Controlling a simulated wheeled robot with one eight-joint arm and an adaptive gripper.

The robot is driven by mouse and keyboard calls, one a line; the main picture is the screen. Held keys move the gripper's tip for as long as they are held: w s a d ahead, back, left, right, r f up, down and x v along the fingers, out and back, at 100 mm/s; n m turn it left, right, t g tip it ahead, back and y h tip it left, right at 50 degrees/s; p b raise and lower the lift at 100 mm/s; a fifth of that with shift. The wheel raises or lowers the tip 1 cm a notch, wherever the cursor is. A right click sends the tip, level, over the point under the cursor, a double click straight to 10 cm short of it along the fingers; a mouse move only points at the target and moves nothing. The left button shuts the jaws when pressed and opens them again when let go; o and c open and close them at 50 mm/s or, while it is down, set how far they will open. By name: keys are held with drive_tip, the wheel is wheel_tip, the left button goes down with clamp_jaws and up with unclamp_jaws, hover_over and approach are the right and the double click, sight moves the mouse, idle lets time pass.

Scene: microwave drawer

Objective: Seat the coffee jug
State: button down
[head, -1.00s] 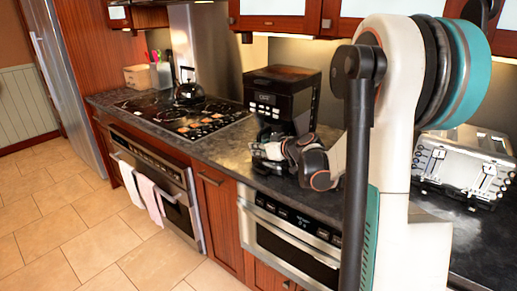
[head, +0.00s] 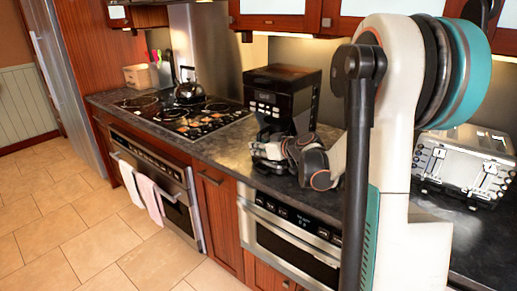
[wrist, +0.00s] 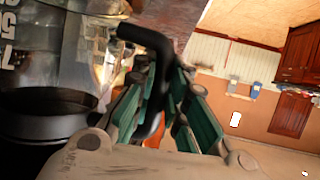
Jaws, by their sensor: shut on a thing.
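The coffee jug is close on the left of the wrist view, its clear glass (wrist: 85,45) marked with pale numbers above a dark round part (wrist: 45,110). Its black handle (wrist: 145,38) runs between my gripper's teal-lined fingers (wrist: 170,88), which are shut on it. In the head view my gripper (head: 267,150) is low in front of the black coffee machine (head: 283,90) on the counter.
The stove (head: 190,115) with a kettle (head: 188,90) is to the left of the machine. A toaster (head: 465,165) stands on the right behind my arm. Bare counter (head: 215,148) lies left of my gripper. Upper cabinets (head: 285,22) hang above.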

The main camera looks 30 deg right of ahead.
drive_tip(key=c, duration=1.5)
unclamp_jaws()
drive_tip(key=shift+s, duration=0.1)
